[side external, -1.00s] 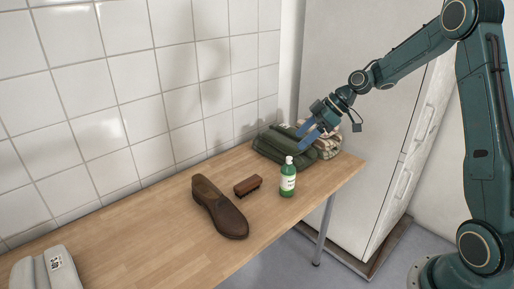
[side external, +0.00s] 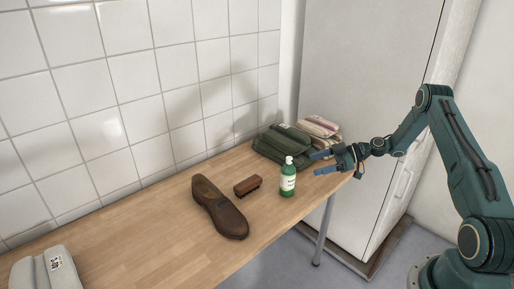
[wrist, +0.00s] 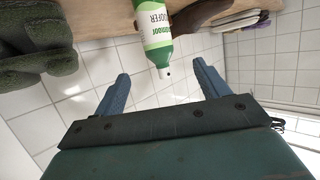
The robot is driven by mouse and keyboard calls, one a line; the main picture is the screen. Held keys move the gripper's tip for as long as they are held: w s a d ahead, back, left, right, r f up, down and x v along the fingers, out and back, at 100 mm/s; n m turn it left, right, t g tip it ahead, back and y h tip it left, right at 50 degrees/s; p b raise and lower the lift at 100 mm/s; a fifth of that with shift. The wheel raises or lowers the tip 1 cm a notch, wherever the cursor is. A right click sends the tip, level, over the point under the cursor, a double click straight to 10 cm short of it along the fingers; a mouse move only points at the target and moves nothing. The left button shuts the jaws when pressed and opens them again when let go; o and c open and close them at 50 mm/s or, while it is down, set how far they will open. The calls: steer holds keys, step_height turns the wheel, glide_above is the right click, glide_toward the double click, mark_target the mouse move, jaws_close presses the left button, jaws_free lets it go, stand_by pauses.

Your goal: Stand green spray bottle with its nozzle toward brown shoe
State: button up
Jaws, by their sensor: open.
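The green spray bottle (side external: 288,181) with a white label and white cap stands upright on the wooden table, near its right end. The brown shoe (side external: 220,208) lies left of it, its toe toward the table's front edge. My gripper (side external: 314,164) is open and level, just right of the bottle, with its fingers pointing at it. In the wrist view the bottle (wrist: 155,32) appears upside down, its cap between and beyond the open fingers (wrist: 161,72). A dark spot on the cap faces the wrist camera; I cannot tell for certain which way the nozzle points.
A brown brush (side external: 248,185) lies between shoe and bottle. A folded dark green cloth or bag (side external: 283,146) and a striped folded cloth (side external: 318,126) lie behind the bottle. A grey item (side external: 48,271) lies at the near left.

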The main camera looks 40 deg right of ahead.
mark_target(283, 173)
steer(key=shift+s+d+f+t, duration=0.2)
steer(key=shift+d+f+t, duration=0.15)
steer(key=shift+f, duration=0.2)
steer(key=shift+x, duration=6.9)
steer(key=shift+s+a+r, duration=0.1)
steer(key=c, duration=1.3)
steer(key=shift+c, duration=0.2)
steer(key=shift+r, duration=0.1)
step_height(283, 173, up, 20)
